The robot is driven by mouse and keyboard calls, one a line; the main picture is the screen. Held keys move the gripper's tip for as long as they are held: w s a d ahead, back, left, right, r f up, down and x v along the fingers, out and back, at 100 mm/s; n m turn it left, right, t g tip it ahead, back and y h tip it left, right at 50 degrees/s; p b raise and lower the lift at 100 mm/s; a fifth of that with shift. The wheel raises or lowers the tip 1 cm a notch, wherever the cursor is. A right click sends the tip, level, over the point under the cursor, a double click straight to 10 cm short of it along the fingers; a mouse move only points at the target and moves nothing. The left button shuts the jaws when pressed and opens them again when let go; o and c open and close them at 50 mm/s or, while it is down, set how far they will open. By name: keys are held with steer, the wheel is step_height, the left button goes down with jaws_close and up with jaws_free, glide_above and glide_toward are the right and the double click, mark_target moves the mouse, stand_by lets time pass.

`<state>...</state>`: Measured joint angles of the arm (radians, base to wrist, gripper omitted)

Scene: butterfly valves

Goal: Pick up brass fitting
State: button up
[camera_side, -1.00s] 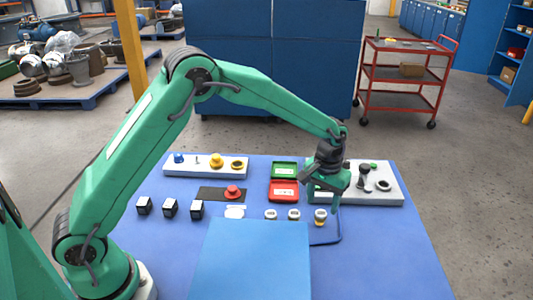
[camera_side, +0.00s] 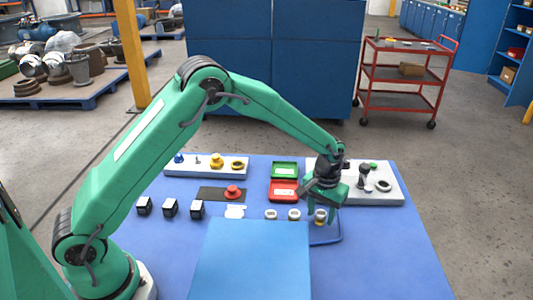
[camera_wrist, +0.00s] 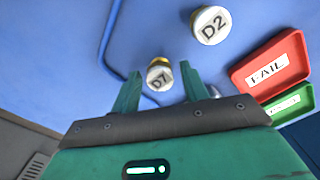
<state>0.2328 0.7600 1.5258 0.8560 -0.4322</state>
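A small brass fitting (camera_side: 320,222) with a white top stands upright at the right end of a row on the blue mat. In the wrist view its top (camera_wrist: 159,78) reads "D7", and a little brass shows at its edge. My gripper (camera_side: 321,209) is low over it, pointing down. In the wrist view my gripper (camera_wrist: 161,72) is open, with one green finger on each side of the fitting. Gaps show between the fingers and the fitting. I cannot tell whether the fingertips reach down beside its body.
A fitting marked "D2" (camera_wrist: 210,25) stands close by, and another white-topped piece (camera_side: 271,214) is farther left. A red FAIL tray (camera_side: 283,191) and a green tray (camera_side: 285,169) lie behind. A raised blue panel (camera_side: 250,260) is in front. A grey block (camera_side: 385,196) stands behind right.

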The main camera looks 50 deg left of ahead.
mark_target(322, 212)
steer(key=c, duration=0.8)
steer(key=shift+c, duration=0.2)
steer(key=shift+r, duration=0.1)
steer(key=shift+r, duration=0.35)
step_height(322, 212, up, 3)
steer(key=shift+r, duration=0.1)
steer(key=s+d+r, duration=0.7)
steer(key=s+d, duration=0.1)
steer(key=shift+d, duration=0.15)
